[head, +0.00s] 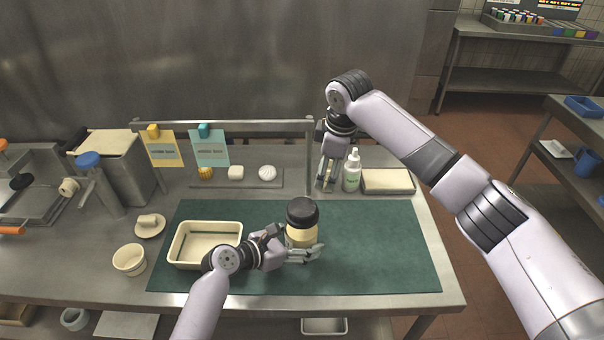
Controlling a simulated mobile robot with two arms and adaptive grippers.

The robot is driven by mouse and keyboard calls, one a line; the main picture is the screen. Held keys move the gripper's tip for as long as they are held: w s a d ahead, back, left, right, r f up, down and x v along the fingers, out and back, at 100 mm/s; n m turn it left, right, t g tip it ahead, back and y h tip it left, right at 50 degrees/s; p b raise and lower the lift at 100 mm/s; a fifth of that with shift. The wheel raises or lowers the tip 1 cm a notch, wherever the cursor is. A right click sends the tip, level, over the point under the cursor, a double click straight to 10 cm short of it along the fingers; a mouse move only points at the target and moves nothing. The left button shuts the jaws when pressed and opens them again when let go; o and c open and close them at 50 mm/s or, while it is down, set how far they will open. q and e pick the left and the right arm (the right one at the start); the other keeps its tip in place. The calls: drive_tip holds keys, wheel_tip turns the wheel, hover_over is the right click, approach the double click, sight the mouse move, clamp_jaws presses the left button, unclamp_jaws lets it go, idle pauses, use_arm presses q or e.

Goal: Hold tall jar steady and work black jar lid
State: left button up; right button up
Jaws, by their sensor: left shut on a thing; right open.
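The tall jar (301,236) stands upright on the green mat (380,255), with a pale yellowish body. The black jar lid (302,212) sits on top of it. My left gripper (300,248) is shut on the jar's body from the left and front, low on its side, and its fingers hide part of the jar. My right gripper (327,178) is open and empty, pointing down behind and to the right of the jar, near the white bottle. It is apart from the lid.
A cream tray (183,262) lies left of the jar. A white pump bottle (352,172) and a shallow box (387,190) stand at the back right. A rail (240,127) with two hanging cards runs along the back. The mat's right part is clear.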

sight(302, 206)
drive_tip(key=s+a+r+n, duration=0.1)
drive_tip(key=s+a, duration=0.1)
drive_tip(key=s+a+r+g, duration=0.1)
drive_tip(key=s+a+r, duration=0.1)
drive_tip(key=s, duration=0.1)
drive_tip(key=s+a+r+n+g, duration=0.1)
drive_tip(key=s+a+r, duration=0.1)
drive_tip(key=s, duration=0.1)
drive_tip(key=shift+s+a+n+h, duration=0.1)
drive_tip(key=shift+n+h, duration=0.2)
drive_tip(key=shift+h, duration=0.1)
drive_tip(key=shift+s+a+r+g, duration=0.1)
drive_tip(key=shift+s+g, duration=0.15)
drive_tip(key=shift+g, duration=0.05)
wheel_tip(302, 206, down, 9)
drive_tip(key=shift+r, duration=0.1)
drive_tip(key=c, duration=0.9)
drive_tip(key=n, duration=0.7)
drive_tip(key=shift+s, duration=0.1)
drive_tip(key=shift+c, duration=0.3)
drive_tip(key=n, duration=1.4)
drive_tip(key=shift+n, duration=0.4)
drive_tip(key=n, duration=0.6)
drive_tip(key=o, duration=1)
drive_tip(key=shift+r, duration=0.1)
